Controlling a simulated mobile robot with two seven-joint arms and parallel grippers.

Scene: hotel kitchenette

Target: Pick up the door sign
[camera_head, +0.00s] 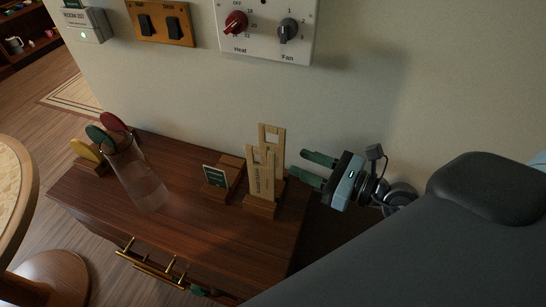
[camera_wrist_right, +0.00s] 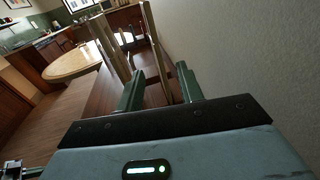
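Two upright wooden door signs with cut-out tops stand in a wooden holder on the dark wooden cabinet. The taller door sign (camera_head: 271,136) is at the back, and a shorter one with lettering (camera_head: 262,175) is in front. My right gripper (camera_head: 297,169) is open, just right of the signs, with its green fingers pointing at them and nothing between them in the head view. In the right wrist view the gripper (camera_wrist_right: 158,80) has its fingers apart, and wooden uprights (camera_wrist_right: 155,45) show ahead of them.
A small green card (camera_head: 215,177) in a wooden stand is left of the signs. A clear vase (camera_head: 142,180) and colored discs (camera_head: 113,123) stand farther left on the cabinet (camera_head: 215,235). The wall (camera_head: 380,80) with a control panel (camera_head: 266,30) is close behind.

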